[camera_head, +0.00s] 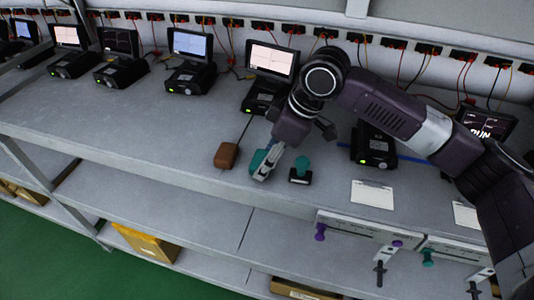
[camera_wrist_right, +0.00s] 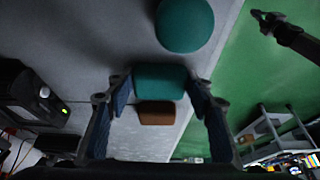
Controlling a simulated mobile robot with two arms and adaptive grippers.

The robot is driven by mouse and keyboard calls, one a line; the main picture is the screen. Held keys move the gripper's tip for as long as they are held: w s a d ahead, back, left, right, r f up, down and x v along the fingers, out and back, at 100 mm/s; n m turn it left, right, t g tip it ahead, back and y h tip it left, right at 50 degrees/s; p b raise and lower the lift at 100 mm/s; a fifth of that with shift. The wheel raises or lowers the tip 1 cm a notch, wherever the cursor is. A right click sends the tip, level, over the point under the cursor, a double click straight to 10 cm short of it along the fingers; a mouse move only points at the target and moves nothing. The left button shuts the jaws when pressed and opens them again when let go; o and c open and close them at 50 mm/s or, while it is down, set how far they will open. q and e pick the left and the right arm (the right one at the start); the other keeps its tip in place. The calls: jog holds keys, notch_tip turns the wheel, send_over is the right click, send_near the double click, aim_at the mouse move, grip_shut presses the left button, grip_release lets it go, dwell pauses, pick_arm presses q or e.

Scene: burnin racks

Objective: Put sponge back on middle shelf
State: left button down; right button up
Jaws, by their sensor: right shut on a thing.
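A teal sponge (camera_head: 258,160) is at the front edge of the grey worktop in the head view. My right gripper (camera_head: 265,165) is shut on it from above. In the right wrist view the teal sponge (camera_wrist_right: 160,82) sits between the two fingers (camera_wrist_right: 160,95). Whether it touches the worktop is hard to tell. The shelf below the worktop (camera_head: 150,205) looks bare along its visible front. My left gripper does not show.
A brown block (camera_head: 227,155) lies just left of the sponge. A teal-handled tool (camera_head: 300,172) stands just right. Devices with screens (camera_head: 190,60) line the back. White cards (camera_head: 372,194) lie at right. Boxes (camera_head: 148,244) sit on the lowest shelf.

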jog(key=o, duration=1)
jog(key=shift+f, duration=0.15)
jog(key=shift+r, duration=0.3)
jog(key=b+v, duration=0.2)
jog(key=v, duration=0.4)
jog(key=shift+d+r, duration=0.1)
jog(key=shift+r, duration=0.05)
jog(key=shift+s+d+r, duration=0.1)
jog(key=shift+d+r, duration=0.05)
jog(key=shift+r, duration=0.3)
